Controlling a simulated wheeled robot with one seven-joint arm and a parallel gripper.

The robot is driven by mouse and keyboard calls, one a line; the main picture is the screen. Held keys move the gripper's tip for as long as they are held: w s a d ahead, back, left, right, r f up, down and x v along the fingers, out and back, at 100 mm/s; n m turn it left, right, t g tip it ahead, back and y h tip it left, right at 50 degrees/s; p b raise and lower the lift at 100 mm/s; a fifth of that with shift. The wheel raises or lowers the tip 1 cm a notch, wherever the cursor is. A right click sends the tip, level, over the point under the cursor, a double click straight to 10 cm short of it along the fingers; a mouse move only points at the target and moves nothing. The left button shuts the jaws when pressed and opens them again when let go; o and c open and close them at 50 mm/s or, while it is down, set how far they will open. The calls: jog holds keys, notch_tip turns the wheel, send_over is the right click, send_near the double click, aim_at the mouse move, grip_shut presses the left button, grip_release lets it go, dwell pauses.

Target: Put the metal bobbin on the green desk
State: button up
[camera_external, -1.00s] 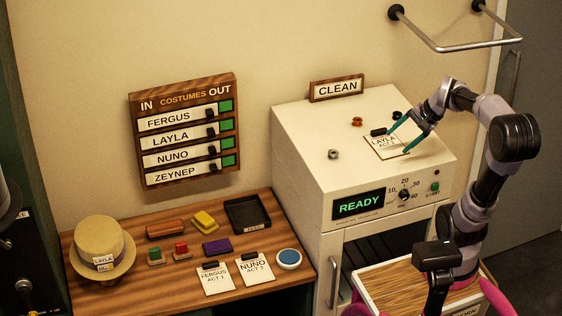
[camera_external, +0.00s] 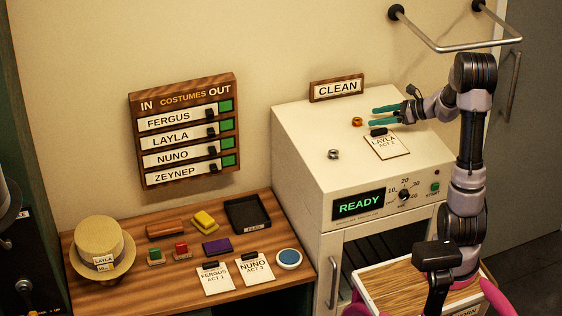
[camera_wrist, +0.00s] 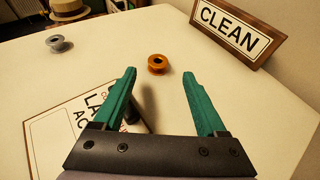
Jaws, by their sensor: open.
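A silver-grey bobbin (camera_external: 333,154) stands on the white top of the machine, near its left side; it also shows at upper left in the wrist view (camera_wrist: 59,44). A copper-orange bobbin (camera_external: 357,121) stands farther back on the same top. My gripper (camera_external: 375,116) is open and empty, low over the top and pointing left. In the wrist view the orange bobbin (camera_wrist: 157,64) lies just ahead of the gap between my teal fingertips (camera_wrist: 159,76), apart from both. I cannot make out a green desk in either view.
A clipboard marked LAYLA ACT 2 (camera_external: 388,146) lies beside my gripper. A CLEAN sign (camera_external: 336,90) stands at the back edge. The lower wooden table (camera_external: 130,290) holds a straw hat (camera_external: 102,246), a black tray (camera_external: 247,215) and several small items. A wall rail (camera_external: 440,46) hangs above.

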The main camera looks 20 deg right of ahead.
aim_at(354, 121)
jog(key=x, duration=0.5)
jog(key=shift+w+a+f, duration=0.1)
jog(key=shift+a, duration=0.35)
jog(key=shift+c, duration=0.3)
grip_shut()
